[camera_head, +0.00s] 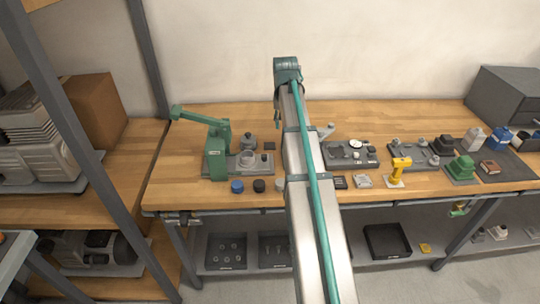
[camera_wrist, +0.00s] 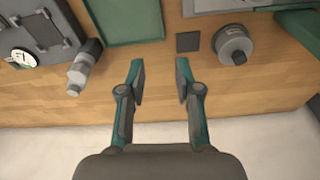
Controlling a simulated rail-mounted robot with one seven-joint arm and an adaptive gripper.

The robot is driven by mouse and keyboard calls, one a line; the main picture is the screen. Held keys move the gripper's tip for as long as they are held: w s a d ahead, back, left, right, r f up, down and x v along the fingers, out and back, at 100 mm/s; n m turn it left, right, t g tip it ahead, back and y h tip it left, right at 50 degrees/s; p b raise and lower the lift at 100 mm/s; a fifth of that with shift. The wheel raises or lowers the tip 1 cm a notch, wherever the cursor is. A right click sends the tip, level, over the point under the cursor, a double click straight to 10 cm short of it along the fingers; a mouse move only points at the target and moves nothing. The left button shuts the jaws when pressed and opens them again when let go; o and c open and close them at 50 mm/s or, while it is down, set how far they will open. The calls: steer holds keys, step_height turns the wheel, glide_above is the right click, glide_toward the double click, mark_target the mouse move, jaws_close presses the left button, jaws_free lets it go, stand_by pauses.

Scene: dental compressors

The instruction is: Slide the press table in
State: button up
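The green press (camera_head: 217,150) stands at the left part of the workbench, its lever arm reaching up to the left. A grey plate (camera_head: 266,168), which looks like the press table, extends right from the press foot with a round grey piece on it. In the wrist view, the edge of a grey plate (camera_wrist: 215,5) shows at the top, and part of the green press (camera_wrist: 300,32) at the right. My gripper (camera_wrist: 160,65) is open and empty above the back part of the bench. In the head view my arm hides much of it.
A grey cylinder (camera_wrist: 233,45) and dark square (camera_wrist: 188,42) lie near my gripper, with a green tray (camera_wrist: 125,22) and small grey bottle-like part (camera_wrist: 84,68) on the other side. A plate with a gauge (camera_head: 352,155) stands right of my arm. The wall is close behind.

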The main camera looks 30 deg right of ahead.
steer(key=n+g+y, duration=0.1)
glide_toward(264, 155)
step_height(264, 155, down, 9)
steer(key=shift+w+p, duration=0.1)
steer(key=shift+p, duration=0.8)
jaws_close()
